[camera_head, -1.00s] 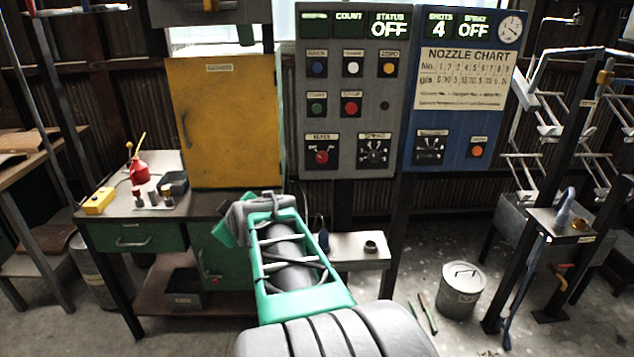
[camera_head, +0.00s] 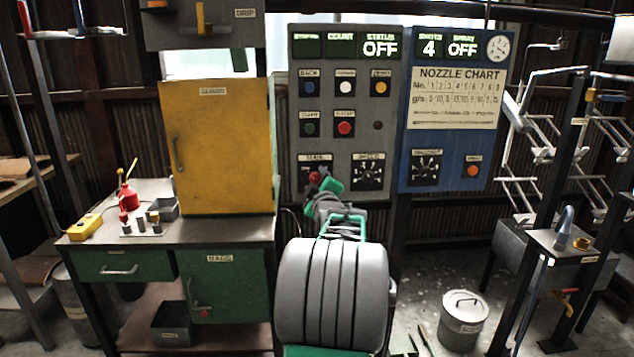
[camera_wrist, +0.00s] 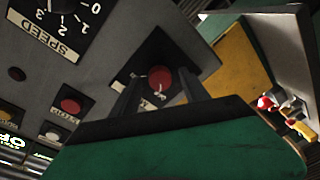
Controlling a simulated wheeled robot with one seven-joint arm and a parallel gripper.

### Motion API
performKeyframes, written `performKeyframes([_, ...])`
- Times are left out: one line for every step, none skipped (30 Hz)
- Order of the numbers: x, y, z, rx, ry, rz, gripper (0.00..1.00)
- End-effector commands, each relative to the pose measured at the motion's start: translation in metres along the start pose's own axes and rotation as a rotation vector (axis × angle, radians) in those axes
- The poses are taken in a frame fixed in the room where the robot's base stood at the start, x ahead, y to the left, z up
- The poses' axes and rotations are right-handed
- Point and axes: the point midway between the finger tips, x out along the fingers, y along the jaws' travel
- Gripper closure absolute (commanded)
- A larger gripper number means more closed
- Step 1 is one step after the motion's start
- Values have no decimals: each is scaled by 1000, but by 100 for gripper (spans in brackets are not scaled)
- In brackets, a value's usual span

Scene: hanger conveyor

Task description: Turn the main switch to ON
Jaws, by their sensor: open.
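The main switch is a red rotary knob (camera_head: 315,178) at the lower left of the grey control panel (camera_head: 298,135), partly covered by my gripper in the head view. My gripper (camera_head: 326,186) is raised to the panel right at this knob. In the wrist view the red knob (camera_wrist: 160,77) shows between my two dark fingers (camera_wrist: 160,88), which are apart and empty. I cannot tell whether the fingertips reach past the knob's front. The status display (camera_head: 380,47) at the panel's top reads OFF.
The speed dial (camera_head: 368,172) is just right of the knob, and a red button (camera_head: 345,128) is above it. A blue nozzle panel (camera_head: 450,140) stands to the right. A yellow cabinet (camera_head: 215,145) and green workbench (camera_head: 125,265) stand to the left.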

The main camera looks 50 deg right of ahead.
Motion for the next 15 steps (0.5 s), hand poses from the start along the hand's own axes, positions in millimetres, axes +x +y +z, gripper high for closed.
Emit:
performKeyframes([0, 0, 0, 0, 0, 0, 47])
performKeyframes([0, 0, 0, 0, 0, 0, 47])
performKeyframes([0, 0, 0, 0, 0, 0, 47])
performKeyframes([0, 0, 0, 0, 0, 0, 49])
performKeyframes([0, 0, 0, 0, 0, 0, 52])
performKeyframes([0, 0, 0, 0, 0, 0, 55])
performKeyframes([0, 0, 0, 0, 0, 0, 57])
performKeyframes([0, 0, 0, 0, 0, 0, 60])
performKeyframes([0, 0, 0, 0, 0, 0, 63])
performKeyframes([0, 0, 0, 0, 0, 0, 65])
performKeyframes([-1, 0, 0, 0, 0, 0, 68])
performKeyframes([-1, 0, 0, 0, 0, 0, 71])
performKeyframes([-1, 0, 0, 0, 0, 0, 74])
performKeyframes([-1, 0, 0, 0, 0, 0, 76])
performKeyframes([-1, 0, 0, 1, 0, 0, 79])
